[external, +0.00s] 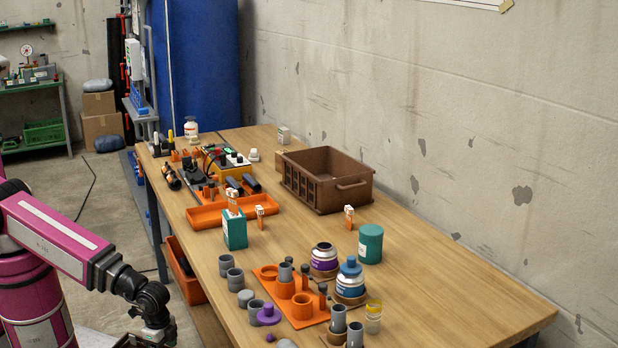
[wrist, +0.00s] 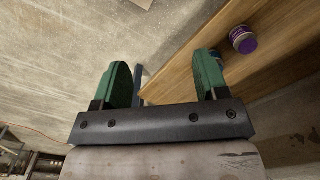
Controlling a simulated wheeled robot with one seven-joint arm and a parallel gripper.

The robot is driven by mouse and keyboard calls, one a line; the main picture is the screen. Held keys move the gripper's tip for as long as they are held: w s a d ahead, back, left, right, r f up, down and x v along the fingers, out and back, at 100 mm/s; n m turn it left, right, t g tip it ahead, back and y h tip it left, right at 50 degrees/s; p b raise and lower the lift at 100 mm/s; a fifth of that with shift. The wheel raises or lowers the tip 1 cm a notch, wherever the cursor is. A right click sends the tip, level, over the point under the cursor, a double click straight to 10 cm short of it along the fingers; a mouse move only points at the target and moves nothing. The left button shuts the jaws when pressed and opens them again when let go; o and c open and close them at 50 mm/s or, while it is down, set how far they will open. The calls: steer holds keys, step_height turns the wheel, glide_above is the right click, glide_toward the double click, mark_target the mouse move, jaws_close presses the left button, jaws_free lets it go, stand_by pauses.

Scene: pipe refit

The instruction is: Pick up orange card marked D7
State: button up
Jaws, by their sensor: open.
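Several small orange cards with white tops stand on the wooden table in the external view. One card (external: 232,200) sticks up out of a teal box, one card (external: 260,214) stands just right of that box, and one card (external: 349,216) stands near the brown crate. Their markings are too small to read, so I cannot tell which is D7. My gripper (wrist: 161,82) is open and empty in the wrist view, its green fingers apart. In the external view my arm is at the lower left, off the table and well away from the cards.
The teal box (external: 235,232), brown crate (external: 318,196), teal canister (external: 370,244) and orange tray (external: 221,212) surround the cards. Grey cups, jars and an orange rack (external: 274,271) crowd the near table. The wrist view shows the table edge (wrist: 185,78) and a purple-lidded object (wrist: 242,40).

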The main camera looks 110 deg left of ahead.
mark_target(257, 208)
steer(key=shift+c, duration=0.3)
steer(key=shift+c, duration=1.4)
steer(key=shift+w, duration=0.1)
